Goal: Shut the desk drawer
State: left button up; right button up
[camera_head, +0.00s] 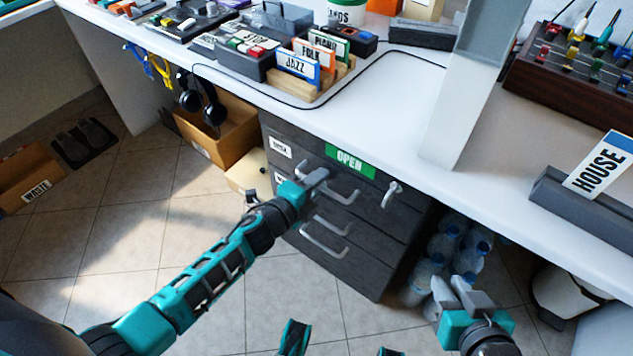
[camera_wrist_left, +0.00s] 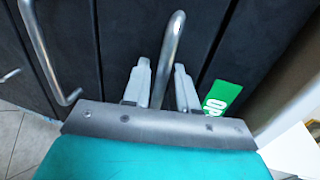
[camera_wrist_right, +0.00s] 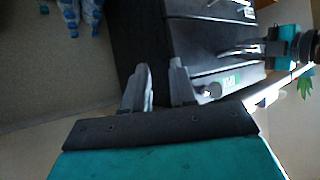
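The dark grey desk drawer unit (camera_head: 350,262) stands under the white desk, with several drawers and silver bar handles. Its top drawer carries a green OPEN label (camera_head: 350,161). My left gripper (camera_head: 318,180) is at the upper handle (camera_head: 343,197). In the left wrist view, the handle (camera_wrist_left: 173,45) passes between the two parted fingers (camera_wrist_left: 162,88); contact is unclear. The green label (camera_wrist_left: 221,97) is just to their right. I cannot tell how far the top drawer stands out. My right gripper (camera_head: 472,291) is right of the unit, with its fingers (camera_wrist_right: 160,90) apart and empty.
Water bottles (camera_head: 446,250) stand on the floor right of the unit. A cardboard box (camera_head: 222,137) and headphones (camera_head: 205,100) are to its left. A pale post (camera_head: 462,95) rises from the desk (camera_head: 400,92). Tiled floor (camera_head: 205,230) is open in front.

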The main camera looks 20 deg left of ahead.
pick_arm(q)
jog(key=shift+r, duration=0.2)
jog(key=p+v, duration=0.2)
jog(key=v, duration=1.1)
jog(key=shift+f+p, duration=0.2)
jog(key=shift+p, duration=0.2)
